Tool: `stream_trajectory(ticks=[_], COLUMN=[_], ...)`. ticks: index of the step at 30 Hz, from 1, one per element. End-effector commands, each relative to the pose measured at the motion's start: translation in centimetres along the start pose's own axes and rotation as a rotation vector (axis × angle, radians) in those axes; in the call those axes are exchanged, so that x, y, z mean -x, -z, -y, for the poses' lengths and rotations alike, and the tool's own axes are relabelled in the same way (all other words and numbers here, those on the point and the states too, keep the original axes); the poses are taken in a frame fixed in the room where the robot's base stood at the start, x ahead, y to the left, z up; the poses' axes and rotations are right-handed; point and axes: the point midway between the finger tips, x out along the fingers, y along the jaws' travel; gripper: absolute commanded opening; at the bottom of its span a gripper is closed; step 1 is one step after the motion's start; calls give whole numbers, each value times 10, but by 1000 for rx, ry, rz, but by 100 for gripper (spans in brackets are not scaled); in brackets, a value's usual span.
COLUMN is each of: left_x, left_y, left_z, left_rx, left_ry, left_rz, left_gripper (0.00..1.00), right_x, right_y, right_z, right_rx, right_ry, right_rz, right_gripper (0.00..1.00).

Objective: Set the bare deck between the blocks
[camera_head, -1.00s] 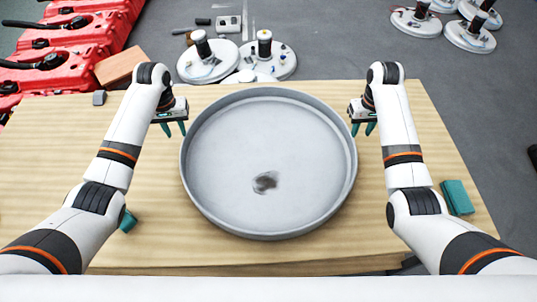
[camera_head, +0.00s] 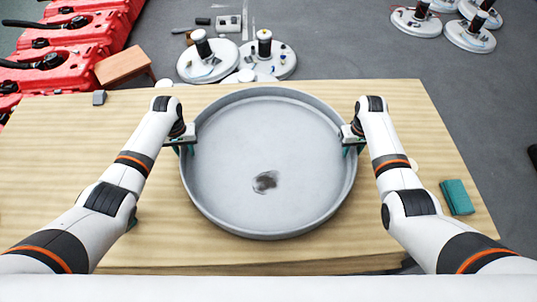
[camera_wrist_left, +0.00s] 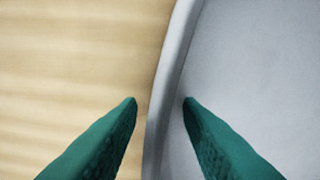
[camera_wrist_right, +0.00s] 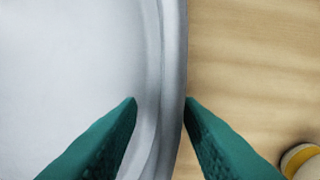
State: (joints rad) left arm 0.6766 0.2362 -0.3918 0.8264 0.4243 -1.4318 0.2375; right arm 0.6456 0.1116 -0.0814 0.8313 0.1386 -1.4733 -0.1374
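The bare deck (camera_head: 268,135) is a round grey pan with a raised rim, lying flat on the wooden table; a dark smudge marks its floor. My left gripper (camera_head: 187,148) is open at its left rim. In the left wrist view the fingers (camera_wrist_left: 160,102) straddle the rim (camera_wrist_left: 172,75). My right gripper (camera_head: 350,149) is open at the right rim; in the right wrist view its fingers (camera_wrist_right: 160,102) straddle the rim (camera_wrist_right: 174,60), the outer finger very near it. A teal block (camera_head: 457,197) lies at right.
A small grey block (camera_head: 99,98) sits at the table's back left. A round yellow-and-white item (camera_wrist_right: 302,161) lies right of the pan. Red machines (camera_head: 60,65), a brown stool (camera_head: 123,65) and assembled round decks (camera_head: 265,58) stand beyond the table (camera_head: 45,150).

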Motion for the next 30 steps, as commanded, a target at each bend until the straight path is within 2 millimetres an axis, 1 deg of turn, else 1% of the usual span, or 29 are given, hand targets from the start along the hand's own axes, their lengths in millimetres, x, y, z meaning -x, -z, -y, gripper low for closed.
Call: stream_trajectory(ticks=[1,7,30], left_x=[0,0,1], left_y=[0,0,0], left_z=[0,0,0], left_rx=[0,0,1], left_ry=[0,0,0], left_rz=[0,0,0], left_gripper=[33,0,0], right_x=[0,0,1], right_y=[0,0,0], right_z=[0,0,0], right_rx=[0,0,-1], right_ry=[0,0,0], right_rz=[0,0,0], right_gripper=[33,0,0])
